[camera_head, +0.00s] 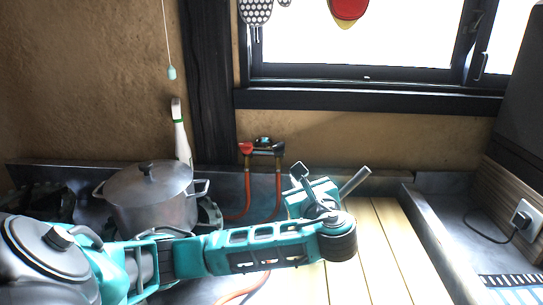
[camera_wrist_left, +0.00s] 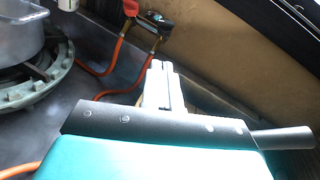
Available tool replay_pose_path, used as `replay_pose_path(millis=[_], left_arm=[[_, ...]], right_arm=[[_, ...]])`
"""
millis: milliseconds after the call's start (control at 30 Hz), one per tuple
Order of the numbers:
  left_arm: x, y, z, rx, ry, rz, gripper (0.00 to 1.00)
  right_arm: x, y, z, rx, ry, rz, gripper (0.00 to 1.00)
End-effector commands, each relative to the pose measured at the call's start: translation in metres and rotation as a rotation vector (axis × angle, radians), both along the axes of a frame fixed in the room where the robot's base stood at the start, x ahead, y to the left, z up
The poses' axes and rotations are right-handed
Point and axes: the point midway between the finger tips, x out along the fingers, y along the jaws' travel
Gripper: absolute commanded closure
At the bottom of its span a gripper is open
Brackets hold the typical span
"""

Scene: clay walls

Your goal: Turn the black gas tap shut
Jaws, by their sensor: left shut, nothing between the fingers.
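The black gas tap (camera_head: 279,149) sits on the pipe fitting on the back wall, right of a red tap (camera_head: 246,148). An orange hose hangs below each. In the left wrist view the black tap (camera_wrist_left: 161,24) is at the top, beside the red tap (camera_wrist_left: 131,8). The exact angle of the black handle is too small to tell. My left gripper (camera_head: 299,171) is in front of the taps, lower and slightly to the right, apart from them. In the left wrist view its fingers (camera_wrist_left: 161,68) are together and empty, pointing toward the wall. My right gripper is out of view.
Orange hoses (camera_wrist_left: 108,66) run across the dark counter. The window sill (camera_head: 370,98) is above. Pale boards (camera_head: 385,250) lie clear at right.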

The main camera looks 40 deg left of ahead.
Motion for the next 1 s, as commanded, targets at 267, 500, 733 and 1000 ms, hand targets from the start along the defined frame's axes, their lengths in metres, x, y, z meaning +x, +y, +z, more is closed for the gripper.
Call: replay_pose_path(millis=[267,500,733,1000], left_arm=[[0.033,0.052,-0.008,0.001,-0.001,0.007,1.00],[0.063,0.096,-0.015,0.000,-0.001,0.007,1.00],[0.086,0.131,-0.020,-0.002,-0.001,0.006,1.00],[0.099,0.148,-0.023,-0.003,-0.001,0.004,1.00]], right_arm=[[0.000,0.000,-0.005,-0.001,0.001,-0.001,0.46],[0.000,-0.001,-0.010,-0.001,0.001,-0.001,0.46],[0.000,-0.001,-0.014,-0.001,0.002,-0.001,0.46],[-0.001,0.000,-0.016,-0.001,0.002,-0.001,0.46]])
